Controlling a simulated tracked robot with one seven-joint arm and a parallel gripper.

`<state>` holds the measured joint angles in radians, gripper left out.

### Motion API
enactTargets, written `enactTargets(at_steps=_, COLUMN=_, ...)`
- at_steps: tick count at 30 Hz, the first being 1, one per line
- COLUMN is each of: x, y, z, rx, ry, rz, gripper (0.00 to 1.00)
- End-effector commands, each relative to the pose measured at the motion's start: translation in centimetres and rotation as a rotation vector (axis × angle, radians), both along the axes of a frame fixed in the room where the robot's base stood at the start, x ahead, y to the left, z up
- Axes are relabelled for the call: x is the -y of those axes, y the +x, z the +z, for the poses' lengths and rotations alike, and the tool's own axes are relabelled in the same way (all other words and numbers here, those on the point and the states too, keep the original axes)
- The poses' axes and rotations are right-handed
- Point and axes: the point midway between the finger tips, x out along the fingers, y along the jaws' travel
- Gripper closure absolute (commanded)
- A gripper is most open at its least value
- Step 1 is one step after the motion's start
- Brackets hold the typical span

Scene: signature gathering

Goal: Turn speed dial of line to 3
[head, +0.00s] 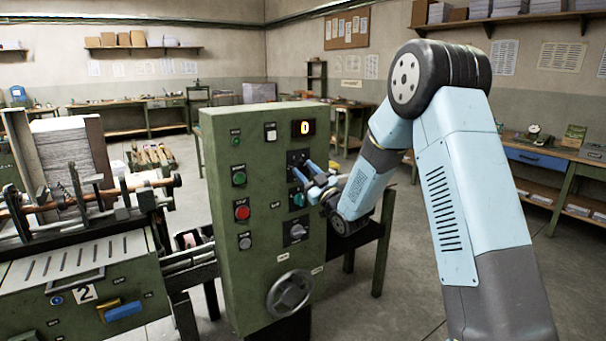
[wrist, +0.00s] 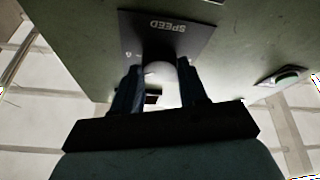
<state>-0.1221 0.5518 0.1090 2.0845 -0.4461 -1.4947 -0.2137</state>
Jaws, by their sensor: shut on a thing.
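The green control panel (head: 258,200) stands in the middle of the head view, its face towards my arm. My gripper (head: 305,174) is at the upper right of the panel face, shut on the speed dial. In the wrist view the dial (wrist: 160,70) shows as a pale round knob between the two dark fingers, and its dark plate (wrist: 185,38) reads SPEED upside down. In the head view the gripper hides most of the dial, so its pointer cannot be read. The orange display (head: 304,128) above reads 0.
Below my gripper are a teal knob (head: 298,199) and a grey dial (head: 296,231). Green (head: 239,179) and red (head: 241,211) buttons sit to the left. A handwheel (head: 290,293) juts out low on the panel.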

Motion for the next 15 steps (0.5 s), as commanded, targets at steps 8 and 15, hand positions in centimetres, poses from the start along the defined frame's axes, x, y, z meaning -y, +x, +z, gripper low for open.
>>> enactTargets(at_steps=8, x=0.09, y=-0.03, z=-0.06, rx=0.145, ry=-0.218, rz=0.004, gripper=0.88)
enactTargets(at_steps=15, x=0.17, y=0.05, z=0.0, rx=0.273, ry=-0.406, rz=0.005, gripper=0.88)
